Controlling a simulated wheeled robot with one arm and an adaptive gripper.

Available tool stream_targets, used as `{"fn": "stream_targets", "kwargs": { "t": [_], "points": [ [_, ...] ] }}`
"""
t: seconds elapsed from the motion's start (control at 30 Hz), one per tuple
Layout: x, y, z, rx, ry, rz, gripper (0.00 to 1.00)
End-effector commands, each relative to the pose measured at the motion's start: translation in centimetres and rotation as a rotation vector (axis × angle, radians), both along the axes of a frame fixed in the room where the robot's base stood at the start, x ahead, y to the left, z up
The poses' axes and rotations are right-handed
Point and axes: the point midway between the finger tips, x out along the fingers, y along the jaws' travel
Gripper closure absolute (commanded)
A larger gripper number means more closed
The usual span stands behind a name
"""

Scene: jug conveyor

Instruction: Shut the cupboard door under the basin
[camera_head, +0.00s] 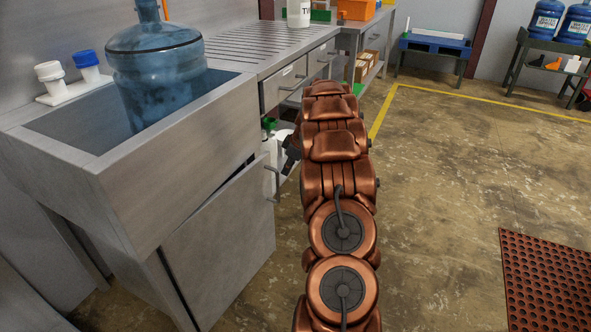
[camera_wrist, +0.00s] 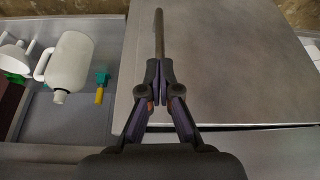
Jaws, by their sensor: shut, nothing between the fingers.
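The cupboard door (camera_head: 228,240) is a grey metal panel under the basin (camera_head: 150,180). It stands slightly ajar, with a dark gap along its top and hinge-side edges. Its bar handle (camera_head: 272,183) is near the free edge. In the wrist view the door (camera_wrist: 225,65) fills the right half, and the handle (camera_wrist: 159,35) lies just beyond my fingertips. My gripper (camera_wrist: 160,82) is shut and empty, over the door's free edge by the handle; I cannot tell whether it touches. In the head view my gripper (camera_head: 290,157) is mostly hidden behind my arm.
A blue water jug (camera_head: 155,75) stands in the basin. Beside the door, an open shelf space holds a white jug (camera_wrist: 70,62) and a white funnel (camera_wrist: 14,55). A drawer (camera_head: 284,85) is above that side. The floor to the right is clear up to a red mat (camera_head: 548,275).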

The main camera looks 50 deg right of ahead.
Motion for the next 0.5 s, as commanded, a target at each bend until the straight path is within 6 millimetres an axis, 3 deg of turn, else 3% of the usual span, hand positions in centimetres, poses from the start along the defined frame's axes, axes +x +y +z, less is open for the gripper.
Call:
{"fn": "stream_targets", "kwargs": {
  "t": [0.5],
  "points": [
    [0.74,0.33,0.00,0.002,0.000,-0.001,1.00]
  ]
}}
